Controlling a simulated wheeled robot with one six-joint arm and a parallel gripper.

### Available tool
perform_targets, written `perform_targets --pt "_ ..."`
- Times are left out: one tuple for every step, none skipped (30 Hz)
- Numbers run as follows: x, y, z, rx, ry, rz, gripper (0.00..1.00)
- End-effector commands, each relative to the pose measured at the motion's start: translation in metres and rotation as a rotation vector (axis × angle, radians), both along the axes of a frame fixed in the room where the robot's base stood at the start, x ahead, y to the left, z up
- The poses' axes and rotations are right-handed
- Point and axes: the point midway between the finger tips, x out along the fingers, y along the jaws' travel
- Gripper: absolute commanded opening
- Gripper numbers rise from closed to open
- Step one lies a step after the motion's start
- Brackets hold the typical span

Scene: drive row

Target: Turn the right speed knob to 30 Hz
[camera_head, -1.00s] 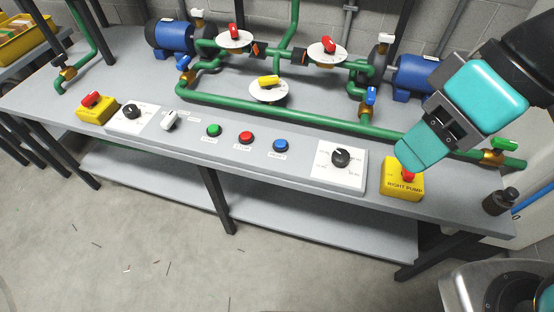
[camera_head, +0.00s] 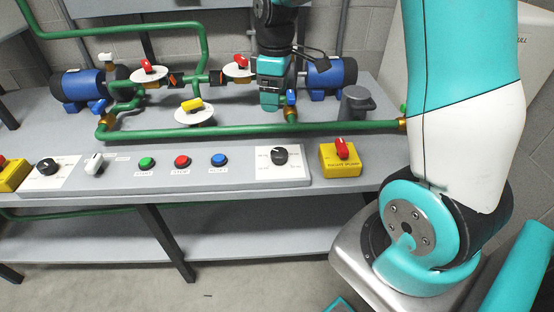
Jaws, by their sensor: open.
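The right speed knob (camera_head: 280,156) is a black round knob on a white dial plate (camera_head: 299,171) near the right end of the front panel. Its printed numbers are too small to read, so I cannot tell its setting. My gripper (camera_head: 270,105) is teal and black and points down above the bench, behind the knob in the picture and apart from it. It is open, with nothing seen between the jaws. The gap between its fingers is hard to make out. The knob is in full view.
A yellow box with a red switch (camera_head: 342,148) stands right of the dial. Blue (camera_head: 219,160), red (camera_head: 181,161) and green (camera_head: 146,163) buttons lie to the left. A green pipe (camera_head: 230,131) runs behind the panel. A blue motor (camera_head: 332,75) is close right of my gripper.

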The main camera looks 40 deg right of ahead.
Motion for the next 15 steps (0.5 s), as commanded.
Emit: perform_targets --pt "0.004 -0.011 -0.010 -0.011 0.008 0.002 0.76" --pt "0.006 -0.015 -0.014 -0.015 0.012 0.005 0.76" --pt "0.007 -0.019 -0.017 -0.020 0.014 0.009 0.76" --pt "0.008 -0.020 -0.019 -0.021 0.015 0.011 0.76" --pt "0.008 -0.021 -0.022 -0.022 0.015 0.013 0.76" --pt "0.008 -0.021 -0.027 -0.022 0.016 0.014 0.76" --pt "0.008 -0.020 -0.031 -0.022 0.018 0.015 0.76" --pt "0.008 -0.020 -0.036 -0.022 0.018 0.015 0.76" --pt "0.007 -0.020 -0.044 -0.021 0.020 0.015 0.76" --pt "0.007 -0.020 -0.050 -0.021 0.019 0.015 0.76" --pt "0.007 -0.020 -0.057 -0.021 0.020 0.015 0.76" --pt "0.007 -0.020 -0.066 -0.021 0.020 0.015 0.76" --pt "0.007 -0.019 -0.073 -0.021 0.019 0.015 0.76" --pt "0.007 -0.019 -0.080 -0.020 0.021 0.015 0.76" --pt "0.007 -0.019 -0.090 -0.020 0.021 0.015 0.76"
